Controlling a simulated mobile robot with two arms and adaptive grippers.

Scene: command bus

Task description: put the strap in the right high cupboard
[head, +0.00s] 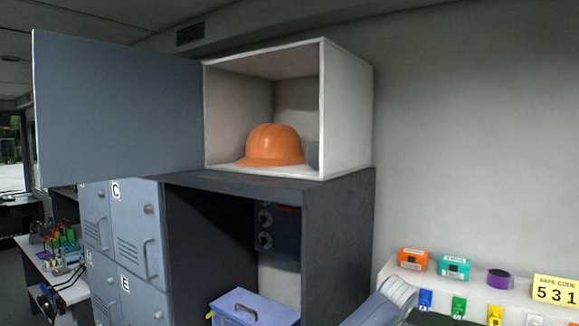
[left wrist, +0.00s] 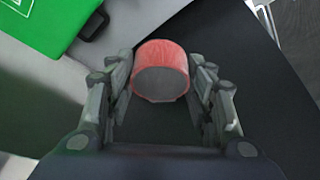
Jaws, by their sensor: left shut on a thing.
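A red, round, roll-like thing (left wrist: 161,70), which may be the strap, sits between the fingers of my left gripper (left wrist: 160,88) in the left wrist view. The gripper is shut on it, with a finger on each side. The high cupboard (head: 347,110) stands open in the head view, its grey door (head: 118,112) swung out to the left. An orange hard hat (head: 270,146) sits inside it, with a small grey thing (head: 313,155) partly hidden at its right. Neither gripper shows in the head view. My right gripper is out of view.
Grey lockers (head: 140,235) stand below the door. A dark shelf unit (head: 338,240) carries the cupboard; a blue box (head: 253,308) is in front. A green case (left wrist: 45,22) shows in the wrist view.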

